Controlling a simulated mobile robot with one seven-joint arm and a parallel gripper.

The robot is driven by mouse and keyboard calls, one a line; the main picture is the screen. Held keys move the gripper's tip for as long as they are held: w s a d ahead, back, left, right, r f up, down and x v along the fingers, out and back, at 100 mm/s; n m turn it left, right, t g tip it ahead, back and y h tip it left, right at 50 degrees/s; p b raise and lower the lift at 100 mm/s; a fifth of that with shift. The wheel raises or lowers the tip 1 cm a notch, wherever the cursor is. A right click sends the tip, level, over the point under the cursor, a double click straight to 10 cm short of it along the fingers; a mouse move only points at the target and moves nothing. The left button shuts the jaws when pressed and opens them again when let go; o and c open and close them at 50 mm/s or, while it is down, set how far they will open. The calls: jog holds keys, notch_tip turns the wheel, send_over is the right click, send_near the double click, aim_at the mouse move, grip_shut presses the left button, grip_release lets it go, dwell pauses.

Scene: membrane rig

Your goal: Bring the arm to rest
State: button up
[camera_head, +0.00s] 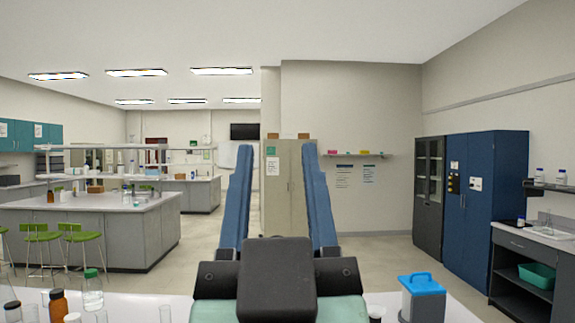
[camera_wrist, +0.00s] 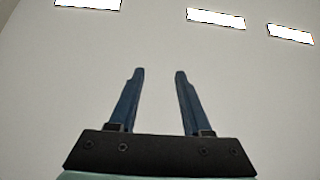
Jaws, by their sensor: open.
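My gripper (camera_head: 277,160) is in the middle of the head view, with its two blue fingers apart and nothing between them. It stands up in front of the head camera, above the near white bench (camera_head: 460,312). The wrist view also shows my gripper (camera_wrist: 158,75), its fingers spread and empty against the pale ceiling (camera_wrist: 250,80). The fingers touch nothing in either view.
On the near bench are a blue-lidded box (camera_head: 422,300) at right, and a green-capped bottle (camera_head: 92,291) and a brown bottle (camera_head: 58,306) at left. A grey lab island (camera_head: 120,235) stands further left. Blue cabinets (camera_head: 485,205) stand right. The air around my gripper is clear.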

jog(key=s, duration=0.1)
jog(key=s+r+t, duration=0.1)
jog(key=s+h, duration=0.1)
jog(key=shift+s+d+r+m, duration=0.25)
jog(key=shift+d+m, duration=0.15)
dwell(0.8)
